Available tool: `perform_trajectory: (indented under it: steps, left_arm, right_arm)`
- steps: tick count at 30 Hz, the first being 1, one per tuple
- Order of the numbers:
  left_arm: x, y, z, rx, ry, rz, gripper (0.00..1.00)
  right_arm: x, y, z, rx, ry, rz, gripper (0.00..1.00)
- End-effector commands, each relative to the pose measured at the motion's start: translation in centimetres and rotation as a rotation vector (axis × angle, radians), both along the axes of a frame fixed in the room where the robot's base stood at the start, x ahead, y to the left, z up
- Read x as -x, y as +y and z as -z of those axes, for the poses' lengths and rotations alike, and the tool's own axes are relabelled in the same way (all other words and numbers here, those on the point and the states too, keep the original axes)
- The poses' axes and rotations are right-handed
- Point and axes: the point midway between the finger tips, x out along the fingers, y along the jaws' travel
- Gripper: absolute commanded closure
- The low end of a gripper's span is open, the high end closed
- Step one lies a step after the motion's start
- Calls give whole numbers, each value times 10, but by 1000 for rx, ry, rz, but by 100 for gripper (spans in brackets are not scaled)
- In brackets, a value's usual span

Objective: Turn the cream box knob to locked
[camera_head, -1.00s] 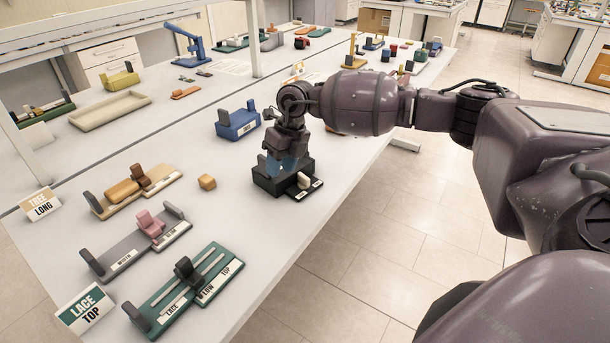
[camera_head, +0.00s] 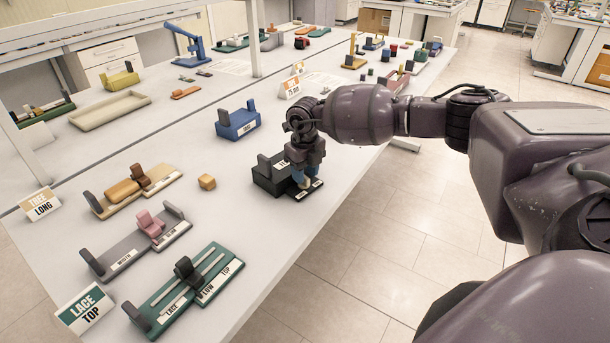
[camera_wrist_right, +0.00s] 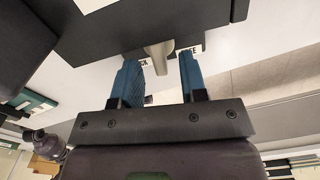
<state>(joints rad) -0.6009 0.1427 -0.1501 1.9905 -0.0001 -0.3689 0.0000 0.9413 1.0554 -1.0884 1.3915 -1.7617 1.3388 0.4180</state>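The black box (camera_head: 266,180) stands near the table's right edge, with a low black plate and white labels on its right side. The cream knob (camera_wrist_right: 158,56) stands up from this plate. My right gripper (camera_head: 302,180) points down over the plate and hides most of the knob in the head view. In the right wrist view its blue fingers (camera_wrist_right: 160,66) are open, one on each side of the knob near their tips, with gaps visible. The labels are partly covered, so the knob's setting cannot be read. My left gripper is not in view.
A blue fixture (camera_head: 238,126) stands behind the box. A small wooden block (camera_head: 207,182) lies to its left. A green lace fixture (camera_head: 190,290) and a grey one (camera_head: 135,248) are at the front left. The tabletop around the box is mostly clear.

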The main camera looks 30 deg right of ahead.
Motion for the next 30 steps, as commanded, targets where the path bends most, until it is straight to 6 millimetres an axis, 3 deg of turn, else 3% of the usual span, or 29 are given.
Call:
perform_trajectory:
  steps: [4,14,22,30]
  left_arm:
    - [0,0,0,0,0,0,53]
    - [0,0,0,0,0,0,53]
    - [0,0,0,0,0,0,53]
    - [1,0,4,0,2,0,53]
  right_arm:
    - [1,0,10,-1,2,0,61]
    - [0,0,13,-1,0,0,61]
    - [0,0,12,-1,0,0,100]
    - [0,0,13,-1,0,-58,100]
